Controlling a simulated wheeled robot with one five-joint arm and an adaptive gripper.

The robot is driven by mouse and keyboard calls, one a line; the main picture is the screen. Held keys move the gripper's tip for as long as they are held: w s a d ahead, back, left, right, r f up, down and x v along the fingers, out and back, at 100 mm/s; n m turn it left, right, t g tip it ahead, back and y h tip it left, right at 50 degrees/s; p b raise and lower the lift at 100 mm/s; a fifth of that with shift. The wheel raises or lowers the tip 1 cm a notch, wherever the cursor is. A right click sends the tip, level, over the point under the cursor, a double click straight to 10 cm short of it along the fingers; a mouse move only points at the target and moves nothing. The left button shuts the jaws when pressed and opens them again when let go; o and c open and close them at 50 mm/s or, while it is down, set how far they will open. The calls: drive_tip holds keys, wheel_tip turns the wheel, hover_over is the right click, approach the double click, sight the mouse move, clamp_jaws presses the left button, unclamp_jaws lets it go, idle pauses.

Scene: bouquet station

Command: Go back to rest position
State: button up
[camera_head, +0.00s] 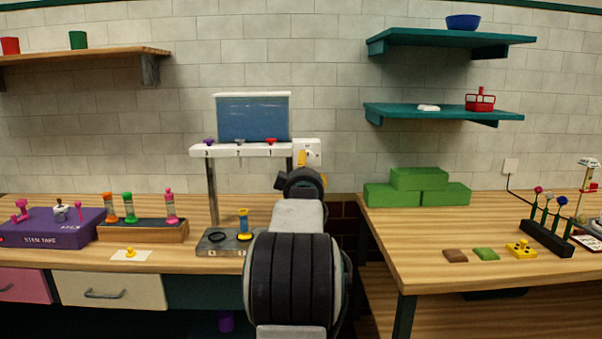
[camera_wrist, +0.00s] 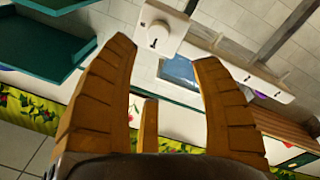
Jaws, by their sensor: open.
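My gripper (camera_head: 302,159) is raised above the gap between the two tables, in front of the tile wall. A white wall box (camera_head: 313,152) is just behind the fingertips in the head view. It also shows beyond the open fingers in the wrist view, as a white box with a round dial (camera_wrist: 158,35). Whether the fingers touch it cannot be told. My arm hides part of the left table's right end.
A white rack (camera_head: 240,151) with a blue panel (camera_head: 253,117) stands left of my gripper. Green blocks (camera_head: 418,190) lie on the right table. Teal shelves (camera_head: 450,38) hang at upper right.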

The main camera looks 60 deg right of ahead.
idle(0.4)
drive_tip(key=s+a+f+m+g+y, duration=0.2)
drive_tip(key=a+f+y, duration=0.15)
drive_tip(key=f, duration=0.65)
drive_tip(key=s+a+f+m+g+y, duration=0.1)
drive_tip(key=a+f+m+g+y, duration=0.2)
drive_tip(key=f, duration=0.7)
drive_tip(key=s+a+f+m+g+y, duration=0.1)
drive_tip(key=s+a+f+y, duration=0.25)
drive_tip(key=a, duration=0.25)
drive_tip(key=s+a+f+g+y, duration=0.1)
drive_tip(key=s+a+f+y, duration=0.1)
drive_tip(key=a+f, duration=0.35)
drive_tip(key=s+a+r+n+g+y+p, duration=0.1)
drive_tip(key=s+a+r+y+p, duration=0.1)
drive_tip(key=a, duration=0.9)
drive_tip(key=s+a+r+n+g+y+p, duration=0.1)
drive_tip(key=s+a+n+y, duration=0.15)
drive_tip(key=a, duration=0.85)
drive_tip(key=a+r+n+t+p, duration=0.3)
drive_tip(key=a+r+n+p, duration=0.2)
drive_tip(key=a, duration=0.9)
wheel_tip(320, 180, up, 4)
drive_tip(key=shift+a+r+n, duration=0.1)
drive_tip(key=shift+a+n, duration=0.15)
drive_tip(key=shift+n, duration=0.8)
